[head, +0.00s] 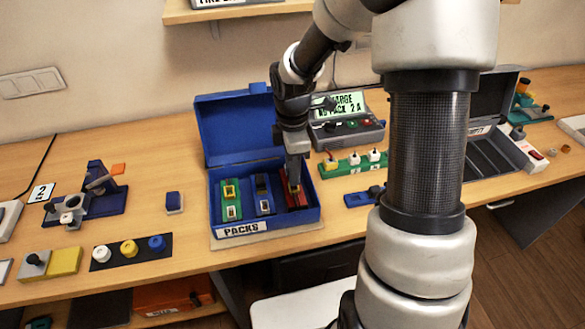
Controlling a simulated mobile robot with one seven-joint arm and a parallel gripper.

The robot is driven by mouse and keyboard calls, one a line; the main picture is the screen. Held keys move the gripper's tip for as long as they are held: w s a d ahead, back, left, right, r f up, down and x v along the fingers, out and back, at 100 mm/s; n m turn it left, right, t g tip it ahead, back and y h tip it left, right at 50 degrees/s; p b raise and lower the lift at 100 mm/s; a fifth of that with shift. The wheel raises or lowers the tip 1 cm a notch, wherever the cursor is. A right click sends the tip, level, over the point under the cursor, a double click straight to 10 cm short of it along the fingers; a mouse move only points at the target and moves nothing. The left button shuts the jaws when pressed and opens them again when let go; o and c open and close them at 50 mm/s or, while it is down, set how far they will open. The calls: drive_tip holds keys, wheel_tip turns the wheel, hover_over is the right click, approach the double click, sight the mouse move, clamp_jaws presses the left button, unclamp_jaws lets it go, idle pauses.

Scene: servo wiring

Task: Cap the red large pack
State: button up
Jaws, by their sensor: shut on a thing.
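The red pack (301,200) stands in the right compartment of the open blue box (268,230) labelled PACKS, in the head view. My gripper (293,184) points down into that compartment, right at the red pack. It is shut on a small piece at the top of the pack. A yellowish part shows at the fingertips; I cannot tell whether it is a cap or part of the pack. The gripper hides much of the pack's upper end.
A green pack (231,205) and a dark blue pack (263,192) stand left in the box. Its raised lid (236,128) is behind. A charger (346,128) with a lit screen stands behind right. White, yellow and blue knobs sit on a black mat (116,263) at front left.

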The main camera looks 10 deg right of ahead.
drive_tip(key=shift+f+b, duration=0.75)
drive_tip(key=shift+f, duration=0.5)
drive_tip(key=o, duration=1.1)
wheel_tip(320, 180, up, 18)
drive_tip(key=p, duration=0.1)
drive_tip(key=shift+f+p, duration=0.25)
drive_tip(key=shift+p, duration=0.1)
